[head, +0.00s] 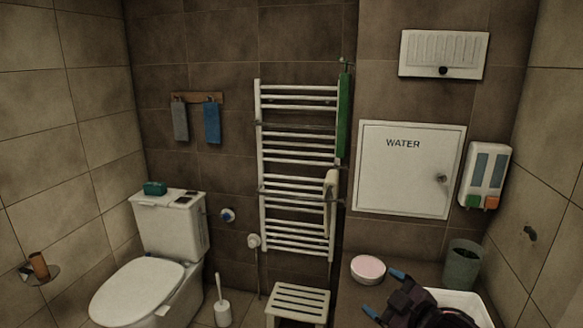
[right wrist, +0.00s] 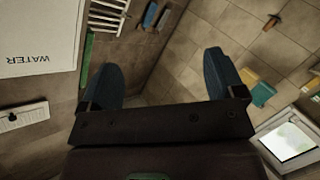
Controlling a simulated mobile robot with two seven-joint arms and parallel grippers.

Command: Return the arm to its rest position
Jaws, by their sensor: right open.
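My right gripper (head: 384,293) shows in the head view at the lower right, above the counter. Its two blue fingertips are apart with nothing between them. It is left of the white basin and just below a round pink-topped container. In the right wrist view, the same gripper (right wrist: 162,80) has its two dark blue fingers spread wide, with only wall and floor seen between and beyond them. My left gripper is not in either view.
The round container (head: 368,270), a grey-green bin (head: 462,264) and the white basin (head: 474,306) are close around the right gripper. A white stool (head: 298,300), towel radiator (head: 298,170) and toilet (head: 140,290) stand left. The WATER cabinet (head: 408,180) is shut.

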